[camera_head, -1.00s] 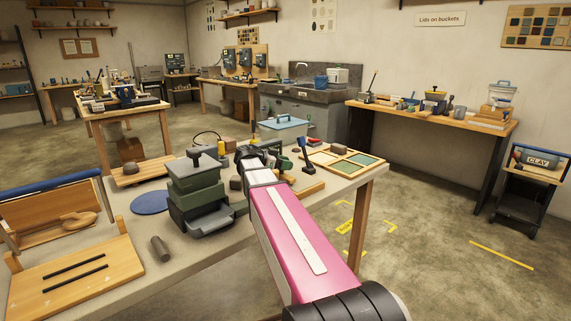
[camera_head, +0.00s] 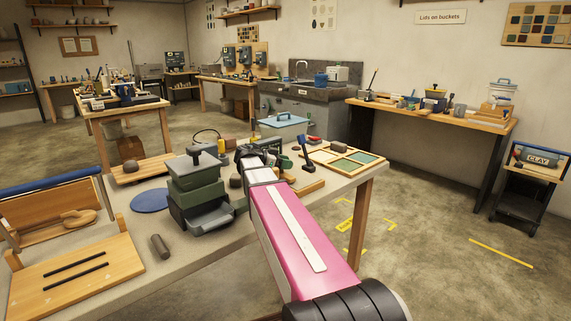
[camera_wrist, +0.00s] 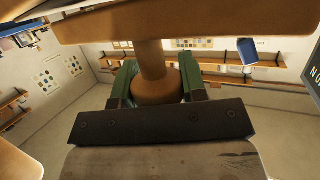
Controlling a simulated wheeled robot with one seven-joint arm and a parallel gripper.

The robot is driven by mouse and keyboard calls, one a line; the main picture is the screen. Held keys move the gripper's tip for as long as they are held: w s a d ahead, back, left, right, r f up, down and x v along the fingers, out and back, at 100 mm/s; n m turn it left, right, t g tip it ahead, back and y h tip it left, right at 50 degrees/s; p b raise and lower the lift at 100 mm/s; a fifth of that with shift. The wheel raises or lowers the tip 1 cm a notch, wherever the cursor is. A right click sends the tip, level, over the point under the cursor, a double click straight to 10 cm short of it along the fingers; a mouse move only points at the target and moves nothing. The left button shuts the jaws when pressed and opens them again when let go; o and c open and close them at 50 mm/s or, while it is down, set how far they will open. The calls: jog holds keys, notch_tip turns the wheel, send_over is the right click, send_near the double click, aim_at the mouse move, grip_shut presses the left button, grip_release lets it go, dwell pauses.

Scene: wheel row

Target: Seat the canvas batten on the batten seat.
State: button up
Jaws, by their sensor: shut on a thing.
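In the wrist view my gripper (camera_wrist: 157,82) has green fingers on both sides of a round brown wooden knob and stem (camera_wrist: 152,65). The stem joins a wooden piece (camera_wrist: 170,24) across the top of the view. I take this held piece for the canvas batten, but its whole shape is not visible. In the head view my gripper (camera_head: 262,150) is beyond my pink arm, among things at the far side of the table, and the held piece cannot be made out. I cannot clearly identify the batten seat in either view.
On the near table (camera_head: 185,236), a green stacked box (camera_head: 198,185) stands left of my arm. A wooden board with two dark strips (camera_head: 75,272) and a grey cylinder (camera_head: 160,246) lie further left. A tray with coloured panels (camera_head: 345,160) lies right of my gripper.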

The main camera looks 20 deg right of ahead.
jog(key=shift+f, duration=0.45)
dwell(0.9)
jog(key=o, duration=0.8)
jog(key=shift+v, duration=1.8)
jog(key=o, duration=0.6)
jog(key=shift+c, duration=0.2)
jog(key=shift+o, duration=1.3)
